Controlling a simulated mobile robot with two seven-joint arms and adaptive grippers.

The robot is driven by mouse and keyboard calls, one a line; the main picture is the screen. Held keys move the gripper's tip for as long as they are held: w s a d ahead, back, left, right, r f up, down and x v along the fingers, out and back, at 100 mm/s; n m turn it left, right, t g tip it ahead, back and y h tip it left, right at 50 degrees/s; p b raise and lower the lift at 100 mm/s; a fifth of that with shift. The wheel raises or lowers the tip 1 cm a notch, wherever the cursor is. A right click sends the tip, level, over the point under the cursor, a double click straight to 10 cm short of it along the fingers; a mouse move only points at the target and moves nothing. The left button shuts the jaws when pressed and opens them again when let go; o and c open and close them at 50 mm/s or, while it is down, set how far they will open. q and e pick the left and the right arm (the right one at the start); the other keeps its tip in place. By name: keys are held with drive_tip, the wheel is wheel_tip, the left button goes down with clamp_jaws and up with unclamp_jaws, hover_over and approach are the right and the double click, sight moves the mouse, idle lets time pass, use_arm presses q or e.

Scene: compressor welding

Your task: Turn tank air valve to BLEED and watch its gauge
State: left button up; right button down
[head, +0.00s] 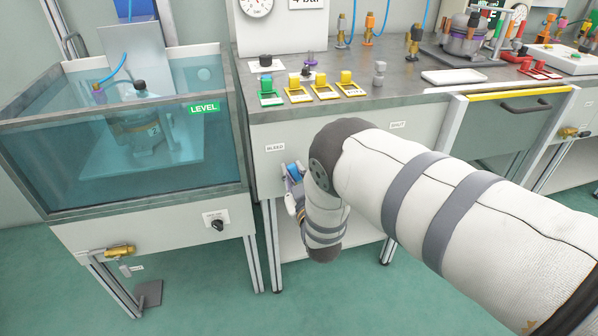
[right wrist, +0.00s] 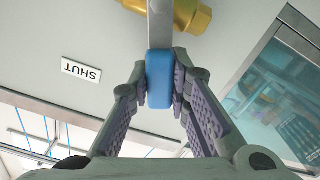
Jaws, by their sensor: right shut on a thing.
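The tank air valve shows in the right wrist view as a brass body (right wrist: 188,14) with a grey lever and a blue grip (right wrist: 159,85). My right gripper (right wrist: 160,75) is shut on the blue grip, one pad on each side. In the head view the blue grip (head: 293,169) is below the BLEED label (head: 275,147); my arm hides most of the valve. The SHUT label (head: 397,125) is farther right and appears upside down in the right wrist view (right wrist: 81,70). A white dial gauge (head: 256,5) is cut by the top edge. Its reading is unclear. My left gripper is not in view.
A water tank (head: 120,185) labelled LEVEL stands left of the bench, with a compressor (head: 143,130) in it. The grey bench top (head: 400,86) holds yellow and green blocks, a white tray (head: 453,76) and fittings. A yellow-edged drawer (head: 515,125) is at right.

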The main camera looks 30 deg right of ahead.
drive_tip(key=shift+a+f+n, duration=0.2)
drive_tip(key=shift+a+n, duration=0.1)
drive_tip(key=shift+n, duration=0.4)
drive_tip(key=c, duration=1.5)
unclamp_jaws()
drive_tip(key=v, duration=1.2)
drive_tip(key=shift+a, duration=0.1)
